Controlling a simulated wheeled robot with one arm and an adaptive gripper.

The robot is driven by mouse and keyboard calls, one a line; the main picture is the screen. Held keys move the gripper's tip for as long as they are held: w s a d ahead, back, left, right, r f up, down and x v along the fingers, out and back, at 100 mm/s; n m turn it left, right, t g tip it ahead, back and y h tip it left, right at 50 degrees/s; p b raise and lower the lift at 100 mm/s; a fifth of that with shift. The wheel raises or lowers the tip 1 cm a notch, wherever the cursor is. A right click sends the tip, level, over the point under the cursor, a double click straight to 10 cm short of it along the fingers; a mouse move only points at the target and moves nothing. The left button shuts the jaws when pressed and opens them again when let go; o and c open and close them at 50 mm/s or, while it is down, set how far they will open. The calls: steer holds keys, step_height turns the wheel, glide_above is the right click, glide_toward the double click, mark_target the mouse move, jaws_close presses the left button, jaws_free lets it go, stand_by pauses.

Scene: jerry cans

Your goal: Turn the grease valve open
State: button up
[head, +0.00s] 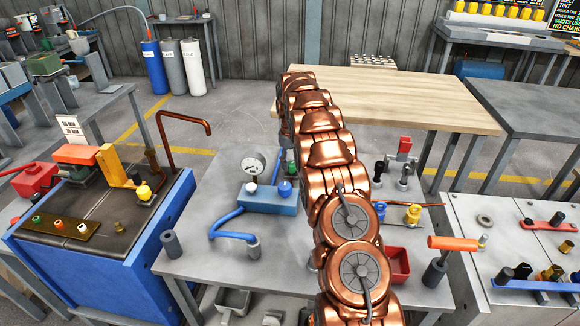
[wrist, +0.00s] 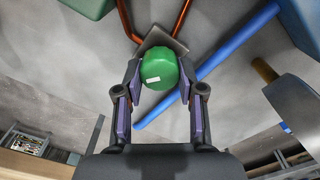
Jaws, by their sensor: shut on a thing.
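A round green knob (wrist: 160,70) with a small white label sits on a grey square base in the wrist view. I cannot read the label, so I cannot tell from it whether this is the grease valve. My gripper (wrist: 161,80) has its two purple-padded fingers on either side of the knob and is shut on it. In the head view my copper-coloured arm reaches over the grey bench (head: 190,265) and hides most of the gripper and the knob.
A blue block (head: 270,198) with a pressure gauge (head: 253,164) and a blue pipe (head: 228,224) stand left of my arm. Right of it are a red-handled valve (head: 404,146), a yellow knob (head: 413,213), a red bin (head: 397,264) and an orange-handled lever (head: 453,242). A wooden table (head: 415,95) stands behind.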

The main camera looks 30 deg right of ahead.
mark_target(292, 162)
steer(key=m+b, duration=0.1)
steer(key=m, duration=0.4)
steer(key=shift+m+b, duration=0.3)
steer(key=shift+d+m+b, duration=0.1)
steer(key=shift+m+b, duration=0.35)
steer(key=shift+m, duration=1.75)
steer(key=o, duration=1.1)
steer(key=shift+s, duration=0.1)
steer(key=shift+o, duration=0.2)
steer(key=shift+r, duration=0.15)
step_height(292, 162, up, 6)
steer(key=shift+d, duration=0.1)
steer(key=shift+r, duration=0.65)
